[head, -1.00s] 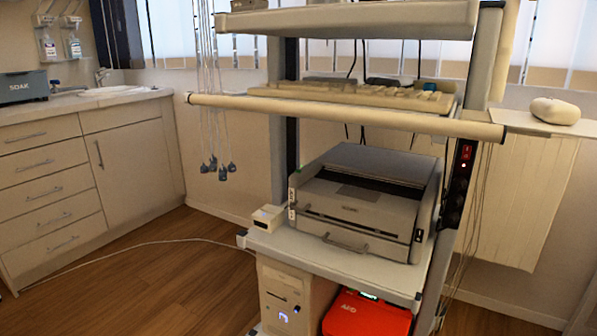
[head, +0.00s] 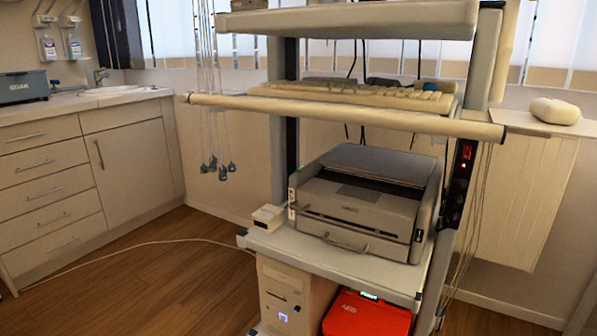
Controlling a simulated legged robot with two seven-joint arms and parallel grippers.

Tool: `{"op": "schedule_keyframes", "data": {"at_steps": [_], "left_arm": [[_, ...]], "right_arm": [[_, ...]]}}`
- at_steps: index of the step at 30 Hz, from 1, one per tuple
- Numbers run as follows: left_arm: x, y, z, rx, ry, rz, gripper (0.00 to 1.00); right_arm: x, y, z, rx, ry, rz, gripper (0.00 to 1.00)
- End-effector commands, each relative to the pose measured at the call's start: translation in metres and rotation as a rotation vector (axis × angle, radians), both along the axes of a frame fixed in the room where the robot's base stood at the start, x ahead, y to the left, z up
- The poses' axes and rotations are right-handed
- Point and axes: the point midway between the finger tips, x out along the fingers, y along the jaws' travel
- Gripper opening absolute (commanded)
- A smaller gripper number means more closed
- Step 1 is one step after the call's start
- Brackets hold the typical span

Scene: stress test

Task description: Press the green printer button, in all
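The grey printer (head: 362,203) sits on the middle shelf of a cart, below the keyboard shelf. A small green button (head: 292,195) shows at the upper left edge of the printer's front, with small light-coloured marks just below it. Nothing touches the printer front. Neither of my grippers shows in the head view.
The cart's printer shelf (head: 340,262) also holds a small white box (head: 267,216). A white handle bar (head: 345,115) crosses in front above the printer. A computer tower (head: 284,296) and an orange AED case (head: 366,314) stand below. Floor at the left is clear except a white cable.

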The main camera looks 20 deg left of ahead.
Motion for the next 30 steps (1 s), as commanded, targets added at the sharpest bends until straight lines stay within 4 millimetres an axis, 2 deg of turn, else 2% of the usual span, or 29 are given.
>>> {"op": "schedule_keyframes", "data": {"at_steps": [3, 7, 30], "left_arm": [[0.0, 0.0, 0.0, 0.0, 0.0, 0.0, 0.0], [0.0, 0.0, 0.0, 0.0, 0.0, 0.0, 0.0], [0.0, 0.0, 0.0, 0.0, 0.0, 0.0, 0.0]], "right_arm": [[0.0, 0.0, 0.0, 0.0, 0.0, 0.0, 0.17], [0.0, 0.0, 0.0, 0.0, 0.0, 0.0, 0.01], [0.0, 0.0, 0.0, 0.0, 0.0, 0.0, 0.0]]}}
